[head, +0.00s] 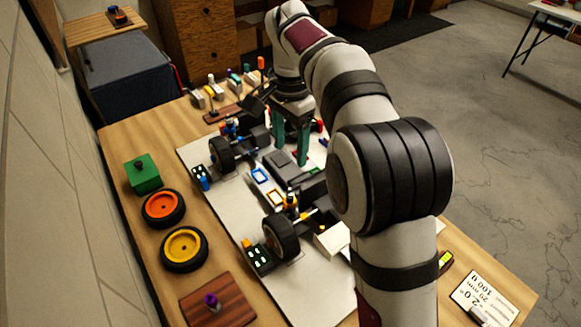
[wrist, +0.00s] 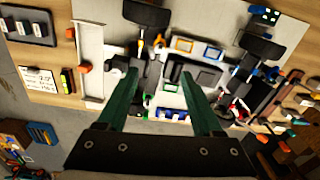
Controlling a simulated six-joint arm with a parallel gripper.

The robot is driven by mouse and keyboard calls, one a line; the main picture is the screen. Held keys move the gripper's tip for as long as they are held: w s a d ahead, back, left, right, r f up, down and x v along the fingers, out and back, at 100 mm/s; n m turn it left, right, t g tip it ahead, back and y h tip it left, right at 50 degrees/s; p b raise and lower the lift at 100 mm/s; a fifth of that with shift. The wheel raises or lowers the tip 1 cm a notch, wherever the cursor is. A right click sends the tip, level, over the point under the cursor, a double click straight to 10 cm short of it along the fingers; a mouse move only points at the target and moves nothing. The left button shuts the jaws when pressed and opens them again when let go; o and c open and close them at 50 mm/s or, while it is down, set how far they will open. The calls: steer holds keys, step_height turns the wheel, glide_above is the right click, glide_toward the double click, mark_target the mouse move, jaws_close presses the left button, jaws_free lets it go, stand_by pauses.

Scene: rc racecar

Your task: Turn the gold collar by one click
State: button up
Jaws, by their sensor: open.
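My gripper (head: 291,155) is open and points down over the middle of the car, with its two green fingers apart and nothing seen between them. In the wrist view my gripper (wrist: 159,75) also shows empty. A small gold-yellow part (head: 304,215) sits on the axle beside the nearer black wheel (head: 281,237); it looks like the gold collar, but its click position is too small to read. In the wrist view a yellowish part (wrist: 159,40) shows near the axle, beyond the fingertips. The gripper is apart from it.
The car parts lie on a white board (head: 232,205) on a wooden table. An orange wheel (head: 162,208), a yellow wheel (head: 184,248), a green block (head: 142,176) and a brown wooden plate (head: 217,301) lie at left. Bare wood lies between them.

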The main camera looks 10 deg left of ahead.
mark_target(290, 189)
steer(key=shift+m, duration=0.6)
step_height(290, 189, down, 16)
steer(key=shift+r, duration=0.1)
